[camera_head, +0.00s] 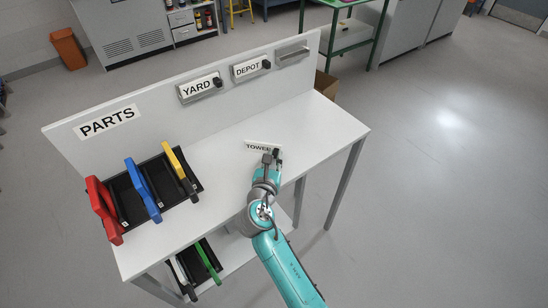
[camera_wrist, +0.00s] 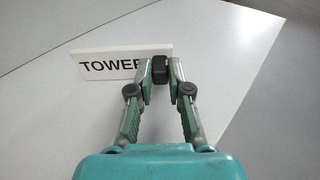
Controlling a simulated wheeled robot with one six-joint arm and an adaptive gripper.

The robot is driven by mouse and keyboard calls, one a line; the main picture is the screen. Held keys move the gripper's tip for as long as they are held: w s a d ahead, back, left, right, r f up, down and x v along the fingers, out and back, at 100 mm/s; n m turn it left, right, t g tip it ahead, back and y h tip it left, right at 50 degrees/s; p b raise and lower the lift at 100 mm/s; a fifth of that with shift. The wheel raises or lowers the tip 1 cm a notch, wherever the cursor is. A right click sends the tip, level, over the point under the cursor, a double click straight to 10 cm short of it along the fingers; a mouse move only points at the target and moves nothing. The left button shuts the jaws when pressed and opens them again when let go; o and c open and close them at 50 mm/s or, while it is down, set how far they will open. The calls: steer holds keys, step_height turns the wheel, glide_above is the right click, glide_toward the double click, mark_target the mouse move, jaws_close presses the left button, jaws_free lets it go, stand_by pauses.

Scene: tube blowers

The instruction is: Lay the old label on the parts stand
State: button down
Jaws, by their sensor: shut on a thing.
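The old label is a white plate reading TOWER (camera_head: 257,146) with a dark knob at its right end. It is at the right half of the parts stand's white top (camera_head: 325,128). My gripper (camera_head: 271,157) is shut on the label's dark knob; in the wrist view the fingertips (camera_wrist: 160,72) close around the knob and hide the last letter. The plate (camera_wrist: 105,62) looks tilted up rather than flat in the wrist view. I cannot tell whether it touches the top.
On the back panel, YARD (camera_head: 196,88) and DEPOT (camera_head: 247,69) labels sit in holders, with an empty holder (camera_head: 292,53) to their right. The top around the label is clear.

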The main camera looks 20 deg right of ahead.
steer(key=shift+f, duration=0.1)
steer(key=c, duration=1.1)
jaws_free()
steer(key=shift+r, duration=0.2)
steer(key=v, duration=1.2)
steer(key=shift+f, duration=0.2)
